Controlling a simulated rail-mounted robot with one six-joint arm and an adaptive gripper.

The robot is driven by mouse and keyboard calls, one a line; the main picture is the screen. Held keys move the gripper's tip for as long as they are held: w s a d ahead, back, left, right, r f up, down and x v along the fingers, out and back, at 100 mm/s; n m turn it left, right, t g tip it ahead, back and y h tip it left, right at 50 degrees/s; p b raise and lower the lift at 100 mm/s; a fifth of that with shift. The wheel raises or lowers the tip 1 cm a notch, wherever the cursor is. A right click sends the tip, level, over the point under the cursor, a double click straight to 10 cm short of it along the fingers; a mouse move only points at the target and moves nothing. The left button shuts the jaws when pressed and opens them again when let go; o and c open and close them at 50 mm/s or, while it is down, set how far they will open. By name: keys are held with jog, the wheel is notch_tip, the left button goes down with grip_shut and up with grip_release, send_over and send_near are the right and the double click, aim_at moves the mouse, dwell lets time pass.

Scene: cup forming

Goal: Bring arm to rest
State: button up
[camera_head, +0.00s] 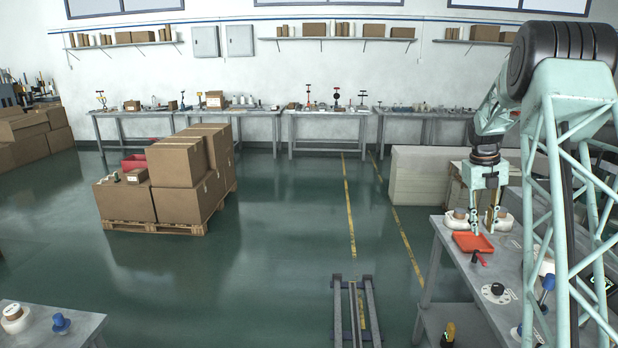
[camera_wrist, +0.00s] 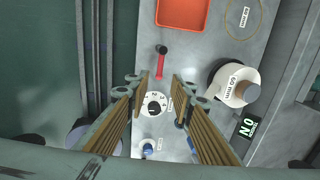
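My arm reaches down on the right of the head view, with my gripper (camera_head: 483,226) hanging over the grey workbench (camera_head: 448,246). In the wrist view my gripper (camera_wrist: 160,80) has its two fingers spread wide apart, with nothing held between them. Below the gap lie a white round dial with a black knob (camera_wrist: 154,104) and a small red-handled tool (camera_wrist: 162,62). An orange tray (camera_wrist: 183,12) lies farther up in the wrist view, and it also shows in the head view (camera_head: 473,242).
A blue knob (camera_head: 547,290) stands on the bench. Boxes on a pallet (camera_head: 178,165) stand at left. Floor rails (camera_head: 357,312) run in the middle. Another table (camera_head: 40,328) is at lower left.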

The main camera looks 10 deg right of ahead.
jog(key=s+a+r+n+t, duration=0.1)
jog(key=s+a+r+n, duration=0.2)
jog(key=a+r+n, duration=0.35)
jog(key=s+a+r+n, duration=0.3)
jog(key=a+r, duration=0.5)
jog(key=a, duration=0.3)
jog(key=s+a+r+n+t, duration=0.1)
jog(key=s+a+r+n, duration=0.45)
jog(key=a, duration=0.25)
jog(key=s+a+r+n, duration=0.4)
jog(key=s+a, duration=0.2)
jog(key=a, duration=0.2)
jog(key=s+a+r+n+t+y, duration=0.1)
jog(key=s+a+n, duration=0.45)
jog(key=s, duration=0.25)
jog(key=s+a+r+n, duration=0.1)
jog(key=s+a+n, duration=0.3)
jog(key=s+a, duration=0.3)
jog(key=s+a+f+n, duration=0.1)
jog(key=s+a+n, duration=0.1)
jog(key=s, duration=0.4)
jog(key=s+a+f+n+t, duration=0.1)
jog(key=s+a+f+n, duration=0.1)
jog(key=s+n, duration=0.3)
jog(key=s+a+f+n+y, duration=0.1)
jog(key=s+a+n, duration=0.2)
jog(key=s, duration=0.5)
jog(key=shift+f+t, duration=0.3)
jog(key=shift+f, duration=0.1)
jog(key=shift+a, duration=0.1)
